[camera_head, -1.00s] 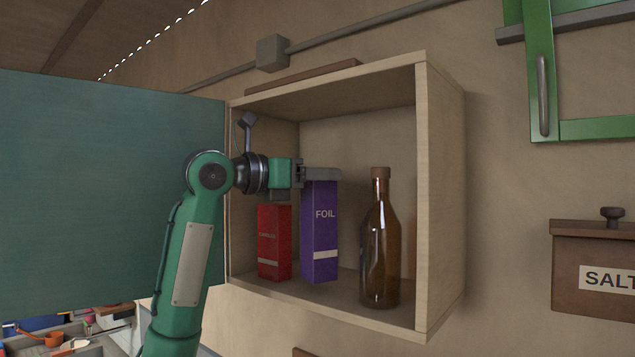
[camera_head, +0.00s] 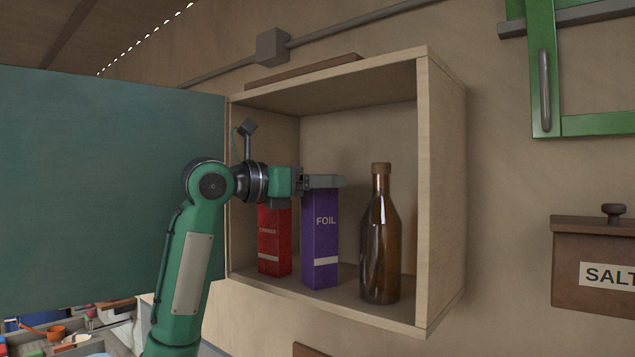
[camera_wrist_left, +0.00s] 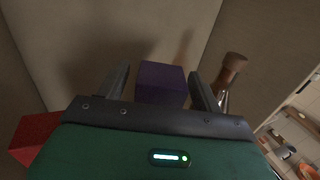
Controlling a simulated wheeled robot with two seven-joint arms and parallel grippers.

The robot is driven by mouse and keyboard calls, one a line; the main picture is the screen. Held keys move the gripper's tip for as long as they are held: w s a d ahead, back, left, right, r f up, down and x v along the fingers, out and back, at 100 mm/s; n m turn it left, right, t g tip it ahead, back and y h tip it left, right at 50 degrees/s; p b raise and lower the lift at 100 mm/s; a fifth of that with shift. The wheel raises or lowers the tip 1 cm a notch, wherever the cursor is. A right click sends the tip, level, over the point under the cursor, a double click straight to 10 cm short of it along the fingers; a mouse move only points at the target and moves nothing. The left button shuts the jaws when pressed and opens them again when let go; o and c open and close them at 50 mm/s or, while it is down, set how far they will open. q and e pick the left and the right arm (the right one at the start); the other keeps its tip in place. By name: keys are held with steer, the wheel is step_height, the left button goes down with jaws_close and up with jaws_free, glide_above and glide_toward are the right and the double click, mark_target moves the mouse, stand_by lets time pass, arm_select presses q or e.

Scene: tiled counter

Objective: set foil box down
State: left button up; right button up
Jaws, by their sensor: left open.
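The purple foil box (camera_head: 320,240) stands upright on the floor of the open wall cabinet (camera_head: 440,200), between a red box (camera_head: 273,240) and a brown bottle (camera_head: 380,245). My left gripper (camera_head: 325,182) is at the top of the foil box. In the left wrist view, the foil box (camera_wrist_left: 161,82) lies between the two spread fingers of my left gripper (camera_wrist_left: 160,88), with gaps showing on both sides. The red box (camera_wrist_left: 36,135) is at the lower left there, and the bottle (camera_wrist_left: 230,72) is close outside the right finger. My right gripper is not in view.
The cabinet's teal door (camera_head: 110,190) stands open at the left. A brown salt box (camera_head: 595,270) and a green frame (camera_head: 545,90) are on the wall at the right. A cluttered counter (camera_head: 75,340) shows at the lower left.

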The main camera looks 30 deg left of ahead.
arm_select(q)
steer(key=shift+r, duration=0.2)
steer(key=b+v, duration=0.6)
steer(key=v, duration=0.6)
steer(key=shift+f, duration=0.1)
